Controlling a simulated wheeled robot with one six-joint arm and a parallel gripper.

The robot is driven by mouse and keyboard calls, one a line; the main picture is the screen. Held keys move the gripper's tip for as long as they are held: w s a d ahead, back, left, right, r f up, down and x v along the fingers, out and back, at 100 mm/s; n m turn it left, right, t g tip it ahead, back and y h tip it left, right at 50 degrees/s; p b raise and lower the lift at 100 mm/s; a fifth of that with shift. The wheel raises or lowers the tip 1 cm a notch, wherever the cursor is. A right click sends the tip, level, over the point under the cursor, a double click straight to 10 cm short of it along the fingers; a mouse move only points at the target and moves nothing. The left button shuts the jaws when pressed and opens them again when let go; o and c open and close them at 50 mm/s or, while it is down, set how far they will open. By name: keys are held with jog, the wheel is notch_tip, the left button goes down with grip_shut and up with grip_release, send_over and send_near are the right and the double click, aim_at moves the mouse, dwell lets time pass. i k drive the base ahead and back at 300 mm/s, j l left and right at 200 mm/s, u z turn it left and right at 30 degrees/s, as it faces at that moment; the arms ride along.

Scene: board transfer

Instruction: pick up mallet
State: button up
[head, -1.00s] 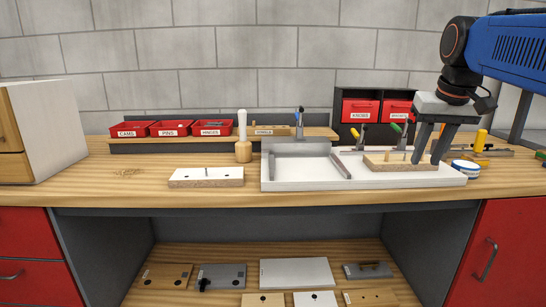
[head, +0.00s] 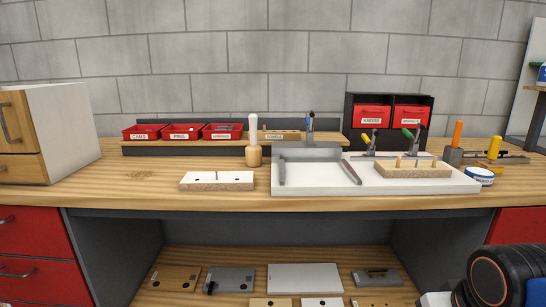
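The mallet (head: 253,142) stands upright on the workbench, with a white handle pointing up and a wooden head at the bottom. It is left of the white tray-like fixture (head: 325,190) and behind a white-topped board (head: 217,181). My gripper's fingers are not in view. Only part of my arm shows at the lower right corner, well below and to the right of the mallet.
Red bins (head: 183,133) sit on a raised shelf behind the mallet. A wooden board with pegs (head: 412,168) lies on the fixture's right side, near toggle clamps. A white cabinet (head: 62,130) stands at the left. Bench top is clear left of the white-topped board.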

aim_at(254, 152)
jog(key=i+z, duration=0.2)
jog(key=i, duration=0.25)
jog(key=i+j+z, duration=0.25)
jog(key=i, duration=0.2)
